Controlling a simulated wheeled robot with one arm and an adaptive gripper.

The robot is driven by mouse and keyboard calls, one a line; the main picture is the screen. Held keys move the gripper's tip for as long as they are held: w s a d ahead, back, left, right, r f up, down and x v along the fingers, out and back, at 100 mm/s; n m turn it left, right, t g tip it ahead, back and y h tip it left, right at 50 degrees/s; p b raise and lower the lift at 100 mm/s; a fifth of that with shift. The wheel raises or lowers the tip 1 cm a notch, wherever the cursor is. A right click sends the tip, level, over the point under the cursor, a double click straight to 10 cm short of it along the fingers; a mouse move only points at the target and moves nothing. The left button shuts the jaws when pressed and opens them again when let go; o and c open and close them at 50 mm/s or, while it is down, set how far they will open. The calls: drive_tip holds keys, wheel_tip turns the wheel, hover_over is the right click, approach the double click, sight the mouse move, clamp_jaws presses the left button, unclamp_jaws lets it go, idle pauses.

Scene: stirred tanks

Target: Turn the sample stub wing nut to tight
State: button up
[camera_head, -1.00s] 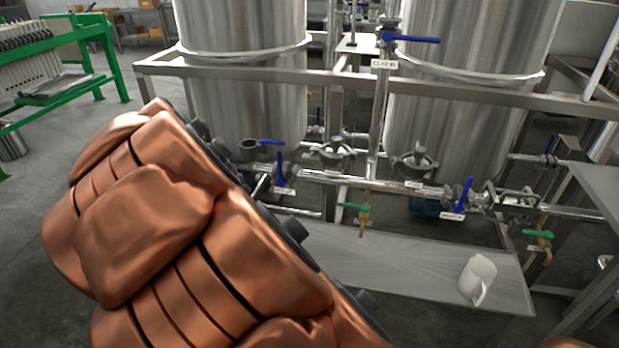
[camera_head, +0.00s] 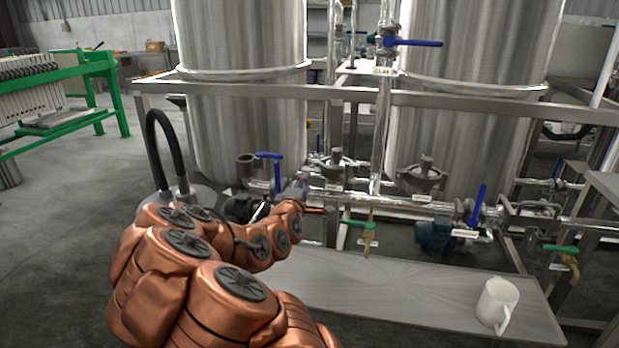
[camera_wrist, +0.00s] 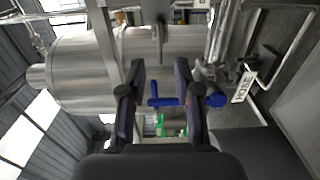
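My gripper (camera_wrist: 160,68) is open in the wrist view, with its two dark fingers apart. A blue handle (camera_wrist: 162,101) shows in the gap between them, and I cannot tell how near it is. In the head view my copper arm reaches towards the left end of the pipework, and its dark end partly hides the fittings there.
Two steel tanks (camera_head: 240,120) stand behind a frame rail (camera_head: 330,93). A low metal bench (camera_head: 400,290) holds a white mug (camera_head: 496,304). A green-handled tap (camera_head: 361,225) hangs above it. A blue-handled valve (camera_head: 478,205) is farther right. Open floor lies at left.

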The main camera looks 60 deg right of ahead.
sight(312, 169)
drive_tip(key=x, duration=0.7)
drive_tip(key=shift+a, duration=0.1)
clamp_jaws()
idle(0.4)
